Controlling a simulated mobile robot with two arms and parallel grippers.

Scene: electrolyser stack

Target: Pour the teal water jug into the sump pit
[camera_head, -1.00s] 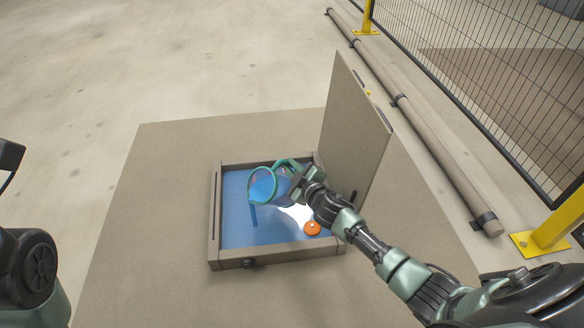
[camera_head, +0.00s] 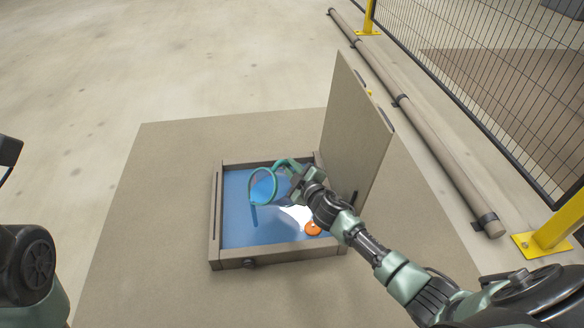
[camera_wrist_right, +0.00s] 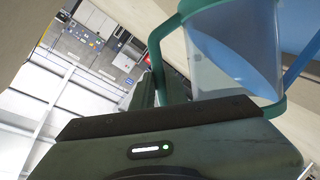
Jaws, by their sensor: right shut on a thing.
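The sump pit (camera_head: 235,235) is a square opening with a raised frame, and blue water fills it. My right gripper (camera_head: 297,176) is shut on the handle of the teal water jug (camera_head: 263,187). The jug is tipped far over above the pit, its teal-rimmed mouth facing left, and a short blue stream falls from the rim. In the right wrist view the clear jug wall (camera_wrist_right: 232,50) and teal handle show close up against the gripper. An orange float (camera_head: 313,228) sits at the pit's right front.
The pit's lid (camera_head: 352,130) stands open along the right side, close to my right arm. A pipe (camera_head: 425,130) runs along the floor beyond it, with a yellow-post mesh fence (camera_head: 490,80) behind. The floor to the left is clear.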

